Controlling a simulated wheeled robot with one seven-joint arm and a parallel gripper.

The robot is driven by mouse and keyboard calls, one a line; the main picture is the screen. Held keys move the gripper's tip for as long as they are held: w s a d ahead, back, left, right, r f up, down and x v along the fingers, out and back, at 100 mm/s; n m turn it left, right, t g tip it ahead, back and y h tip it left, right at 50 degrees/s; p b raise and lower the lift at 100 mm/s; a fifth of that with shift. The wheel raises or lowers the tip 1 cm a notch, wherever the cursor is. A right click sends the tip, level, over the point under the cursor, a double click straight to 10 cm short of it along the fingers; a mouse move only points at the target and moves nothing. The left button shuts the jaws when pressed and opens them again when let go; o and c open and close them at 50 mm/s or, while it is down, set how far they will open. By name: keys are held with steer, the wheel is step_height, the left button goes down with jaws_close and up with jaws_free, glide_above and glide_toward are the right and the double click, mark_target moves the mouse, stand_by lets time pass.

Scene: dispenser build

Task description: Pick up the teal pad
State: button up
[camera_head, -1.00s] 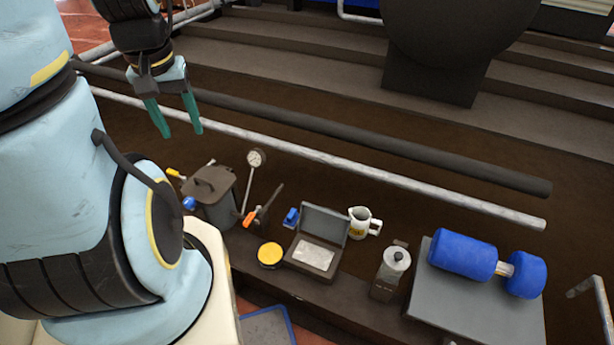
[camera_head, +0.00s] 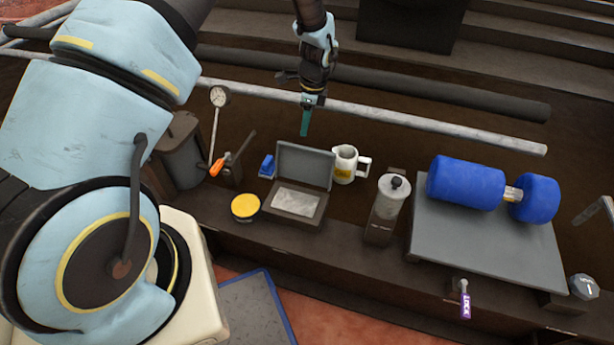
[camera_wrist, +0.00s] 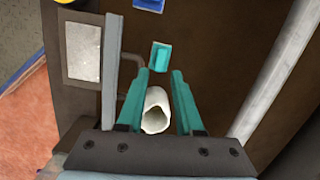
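The teal pad (camera_wrist: 160,57) shows in the wrist view as a small teal block on the dark brown surface, just beyond my fingertips. It lies to the right of the upright lid of an open grey case (camera_wrist: 110,68). I cannot make it out in the head view. My gripper (camera_wrist: 162,72) is open with its two teal fingers apart and nothing held. In the head view my gripper (camera_head: 305,132) hangs pointing down above and behind the case. A white mug (camera_wrist: 157,110) shows between the fingers, below them.
The case (camera_head: 298,198) stands on the dark bench beside the mug (camera_head: 346,164), with a yellow-lidded tin (camera_head: 245,207) and a blue item (camera_head: 267,167) on its left. A metal canister (camera_head: 389,195) stands right. A pale rail (camera_head: 430,126) runs behind.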

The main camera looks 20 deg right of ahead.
steer(key=shift+m, duration=0.7)
steer(key=f, duration=0.2)
steer(key=d+f, duration=0.1)
steer(key=f, duration=0.4)
steer(key=shift+s+d+f+b, duration=0.3)
steer(key=shift+f, duration=0.05)
steer(key=shift+w+a+f, duration=0.1)
steer(key=shift+f, duration=0.9)
steer(key=shift+w+a+f, duration=0.15)
steer(key=shift+f, duration=0.85)
steer(key=shift+w+a+f, duration=0.1)
steer(key=shift+f, duration=0.9)
steer(key=shift+c, duration=0.2)
jaws_close()
